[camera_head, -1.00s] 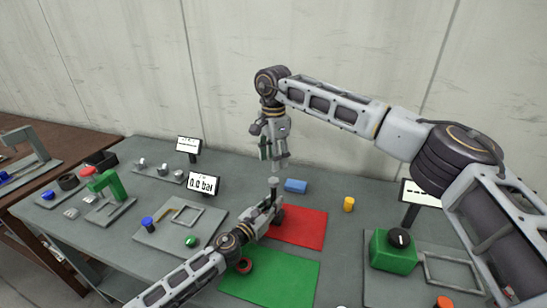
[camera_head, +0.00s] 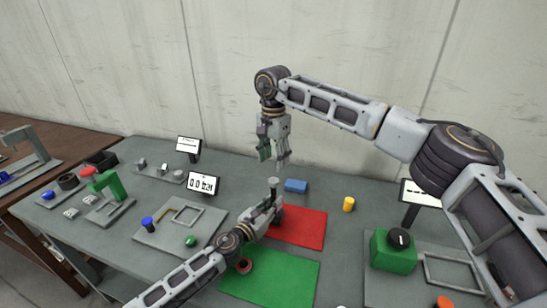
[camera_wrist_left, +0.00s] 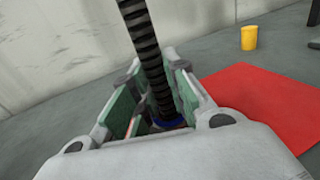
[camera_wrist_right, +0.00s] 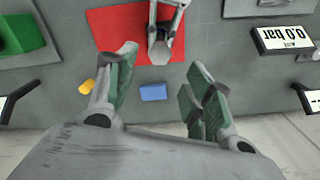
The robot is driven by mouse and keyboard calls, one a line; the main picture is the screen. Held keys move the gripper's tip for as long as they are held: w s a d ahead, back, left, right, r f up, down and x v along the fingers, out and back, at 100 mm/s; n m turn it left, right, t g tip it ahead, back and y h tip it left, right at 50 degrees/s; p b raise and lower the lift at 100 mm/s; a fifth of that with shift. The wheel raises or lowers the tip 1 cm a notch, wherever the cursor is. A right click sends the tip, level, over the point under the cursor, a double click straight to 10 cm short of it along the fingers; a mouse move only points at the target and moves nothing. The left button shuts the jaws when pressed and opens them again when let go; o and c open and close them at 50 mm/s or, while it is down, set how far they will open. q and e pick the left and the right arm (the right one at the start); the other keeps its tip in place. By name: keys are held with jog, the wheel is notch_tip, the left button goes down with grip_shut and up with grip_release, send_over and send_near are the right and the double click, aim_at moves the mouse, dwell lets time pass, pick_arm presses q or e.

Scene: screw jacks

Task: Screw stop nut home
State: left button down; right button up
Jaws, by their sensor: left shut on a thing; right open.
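A dark threaded rod (camera_wrist_left: 146,45) stands roughly upright in the left wrist view, with a blue ring (camera_wrist_left: 170,124) low on it. In the head view, a small grey cap-like piece (camera_head: 273,182), perhaps the stop nut, tops the rod. My left gripper (camera_head: 271,216) is shut around the jack's lower part; the jaws hide most of that part. My right gripper (camera_head: 274,158) is open and empty, pointing down, a short gap above the rod's top. In the right wrist view its fingers (camera_wrist_right: 160,85) are spread, and the jack's top (camera_wrist_right: 160,47) lies beyond them.
A blue block (camera_head: 296,186) and a yellow cylinder (camera_head: 348,204) stand behind. A fixture with a display (camera_head: 204,184) is left; a green box (camera_head: 393,252) is right.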

aim_at(274, 180)
jog(key=shift+f, duration=4)
jog(key=c, duration=1.1)
jog(key=shift+m, duration=0.3)
